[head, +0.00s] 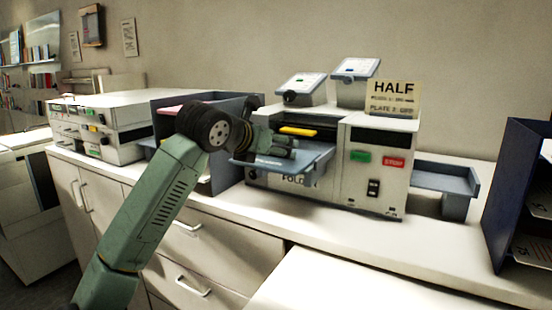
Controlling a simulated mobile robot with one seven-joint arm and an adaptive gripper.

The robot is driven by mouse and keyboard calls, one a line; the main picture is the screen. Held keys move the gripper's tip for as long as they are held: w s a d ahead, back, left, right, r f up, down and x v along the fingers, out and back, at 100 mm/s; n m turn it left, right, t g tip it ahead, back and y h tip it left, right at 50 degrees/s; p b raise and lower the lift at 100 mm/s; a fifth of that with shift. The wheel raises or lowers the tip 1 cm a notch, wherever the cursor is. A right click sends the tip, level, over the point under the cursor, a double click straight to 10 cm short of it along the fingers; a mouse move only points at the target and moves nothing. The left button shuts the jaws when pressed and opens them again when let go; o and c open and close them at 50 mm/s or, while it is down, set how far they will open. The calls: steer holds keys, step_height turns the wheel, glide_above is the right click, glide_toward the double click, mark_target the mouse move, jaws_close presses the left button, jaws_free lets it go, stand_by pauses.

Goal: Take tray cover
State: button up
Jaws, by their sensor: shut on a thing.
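A folding machine (330,188), white with a dark front panel, stands on the counter. A flat blue-grey piece (312,160), which looks like the tray cover, is at the machine's left side, below a yellow bar (298,131). My gripper (288,150) reaches in from the left and is shut at this piece. The fingers are small and dark, and the exact contact is hard to see. My wrist and gripper hide part of the piece and the machine's left end.
A blue-grey output tray (443,178) sticks out on the machine's right. A dark blue bin (514,190) stands at the far right. Another white machine (98,125) is at the left, and an open dark box (226,172) stands behind my wrist. The counter front (345,232) is clear.

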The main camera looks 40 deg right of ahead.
steer(key=shift+c, duration=0.9)
steer(key=shift+r, duration=0.1)
